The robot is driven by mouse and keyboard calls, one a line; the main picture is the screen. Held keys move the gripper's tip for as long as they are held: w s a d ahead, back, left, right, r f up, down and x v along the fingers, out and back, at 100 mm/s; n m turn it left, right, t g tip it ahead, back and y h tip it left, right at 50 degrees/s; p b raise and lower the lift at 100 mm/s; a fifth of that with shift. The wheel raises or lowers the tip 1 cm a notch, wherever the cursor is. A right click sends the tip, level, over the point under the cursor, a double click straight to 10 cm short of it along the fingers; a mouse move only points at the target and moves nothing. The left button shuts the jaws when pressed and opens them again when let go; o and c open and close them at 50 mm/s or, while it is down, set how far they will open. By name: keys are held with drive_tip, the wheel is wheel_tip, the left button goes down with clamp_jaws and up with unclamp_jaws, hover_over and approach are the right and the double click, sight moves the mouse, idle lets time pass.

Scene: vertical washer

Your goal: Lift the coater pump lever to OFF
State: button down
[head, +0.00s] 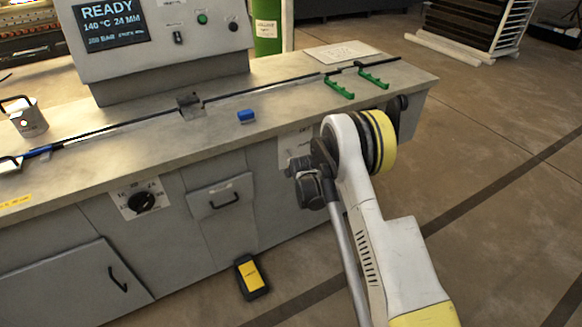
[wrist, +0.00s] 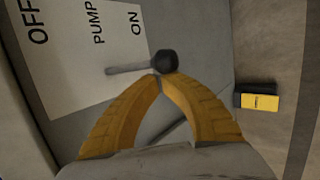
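The pump lever (wrist: 130,69) shows in the wrist view as a grey shaft with a black ball knob (wrist: 168,61). It stands over a grey panel beside a white label (wrist: 75,50) reading OFF, PUMP and ON. The knob is toward the ON end. My gripper (wrist: 159,78) has its two yellow fingers drawn together, tips meeting just below the knob in the picture. I see nothing clearly between them; whether they touch the knob is unclear. In the head view my gripper (head: 306,182) is in front of the cabinet's right part, and the lever is hidden.
The grey bench (head: 110,165) runs across the head view, with green handles (head: 340,88) and a blue block (head: 246,116) on top. A black and yellow device (head: 251,277) lies on the floor by the cabinet and also in the wrist view (wrist: 257,101).

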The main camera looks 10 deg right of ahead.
wheel_tip(320, 180, up, 7)
drive_tip(key=g+h+p, duration=0.1)
drive_tip(key=g+p, duration=0.2)
drive_tip(key=g, duration=0.2)
drive_tip(key=shift+w+n+g+h, duration=0.25)
drive_tip(key=shift+n+g+h, duration=0.05)
drive_tip(key=shift+n, duration=0.1)
drive_tip(key=shift+r, duration=0.2)
idle(0.3)
